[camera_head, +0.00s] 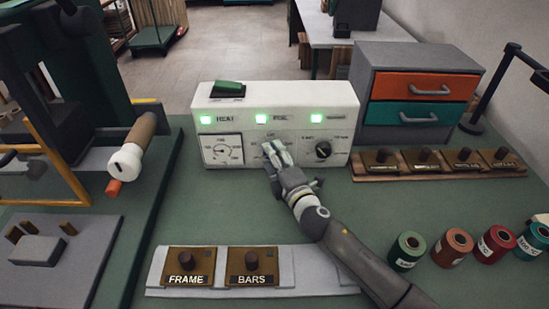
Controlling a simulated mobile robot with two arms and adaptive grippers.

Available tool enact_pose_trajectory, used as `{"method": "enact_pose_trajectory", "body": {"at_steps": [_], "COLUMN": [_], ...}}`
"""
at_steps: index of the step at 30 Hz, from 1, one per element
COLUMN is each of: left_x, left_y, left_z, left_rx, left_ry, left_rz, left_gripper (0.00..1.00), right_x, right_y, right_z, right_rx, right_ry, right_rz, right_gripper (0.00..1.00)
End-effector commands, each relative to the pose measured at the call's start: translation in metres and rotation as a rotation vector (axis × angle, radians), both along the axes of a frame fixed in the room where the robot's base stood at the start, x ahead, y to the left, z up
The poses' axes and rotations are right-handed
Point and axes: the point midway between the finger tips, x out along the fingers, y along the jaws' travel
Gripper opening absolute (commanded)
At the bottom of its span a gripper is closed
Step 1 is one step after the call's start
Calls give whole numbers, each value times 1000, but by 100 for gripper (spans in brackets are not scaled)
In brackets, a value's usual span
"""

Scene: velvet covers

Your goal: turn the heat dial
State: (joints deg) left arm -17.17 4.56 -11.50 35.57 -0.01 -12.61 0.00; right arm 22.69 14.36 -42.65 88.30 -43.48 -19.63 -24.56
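A white control box (240,98) stands at the back of the green bench. Its front has a gauge (222,150) on the left and a black dial (323,150) with a printed scale on the right. My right gripper (273,150) reaches in from the lower right, with its fingers at the middle of the box's front. The fingers cover that spot, so I cannot tell whether a dial is between them or whether they touch it. The black dial is to the right of the fingers, apart from them. My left gripper is out of view.
Three green lamps are lit on the box, below a green rocker switch (229,87). A drawer unit (361,95) and a rack of knobbed blocks (437,172) stand to the right. FRAME (190,267) and BARS (252,267) blocks lie in front. Several spools (407,251) sit lower right.

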Motion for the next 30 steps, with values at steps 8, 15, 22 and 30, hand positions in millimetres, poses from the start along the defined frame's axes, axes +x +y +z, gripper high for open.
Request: {"method": "enact_pose_trajectory", "body": {"at_steps": [8, 15, 22, 30], "left_x": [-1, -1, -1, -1], "left_y": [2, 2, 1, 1], "left_z": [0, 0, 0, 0], "left_rx": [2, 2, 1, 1], "left_ry": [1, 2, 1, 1], "left_rz": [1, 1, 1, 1], "left_gripper": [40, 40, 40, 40], "right_x": [0, -15, -55, -97], "right_y": [0, -6, -23, -41], "right_z": [1, 0, 0, 2], "right_rx": [-1, -1, -1, -1], "right_ry": [-1, -1, 2, 1], "right_rz": [1, 1, 1, 0], "right_gripper": [58, 58, 58, 58]}}
